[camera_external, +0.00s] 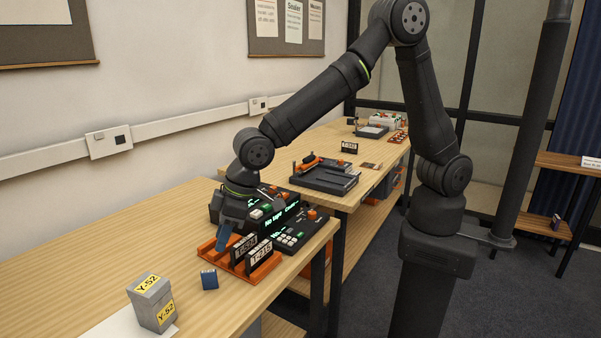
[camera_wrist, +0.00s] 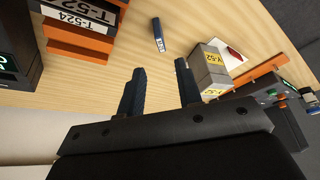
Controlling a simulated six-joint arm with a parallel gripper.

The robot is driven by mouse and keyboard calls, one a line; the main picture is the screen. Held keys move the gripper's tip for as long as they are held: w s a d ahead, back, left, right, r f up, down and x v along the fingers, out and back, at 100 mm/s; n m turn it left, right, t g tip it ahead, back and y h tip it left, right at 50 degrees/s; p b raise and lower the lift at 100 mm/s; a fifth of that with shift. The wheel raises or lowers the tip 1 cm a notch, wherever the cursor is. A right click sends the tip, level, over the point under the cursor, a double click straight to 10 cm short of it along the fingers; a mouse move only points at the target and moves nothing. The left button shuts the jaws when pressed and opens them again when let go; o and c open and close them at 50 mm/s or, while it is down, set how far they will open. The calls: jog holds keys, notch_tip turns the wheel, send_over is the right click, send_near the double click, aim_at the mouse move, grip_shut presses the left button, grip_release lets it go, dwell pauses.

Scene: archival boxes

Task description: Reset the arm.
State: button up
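My arm reaches from its stand over the near table. My gripper (camera_external: 226,236) points down, beside the left end of an orange rack and in front of a black device, in the external view. In the wrist view my gripper (camera_wrist: 160,68) has its two dark blue fingers apart, with only bare table seen between them. The gripper is open and empty. Whether the fingertips touch the rack in the external view, I cannot tell.
The orange rack (camera_external: 262,273) holds black cartridges labelled T-524 and T-215. The black device (camera_external: 295,241) has lit green text. A tray (camera_external: 324,181) sits on the farther table.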

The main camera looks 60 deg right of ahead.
aim_at(206, 271)
jog(key=shift+r, duration=0.15)
jog(key=x, duration=1.2)
jog(key=shift+r, duration=1.1)
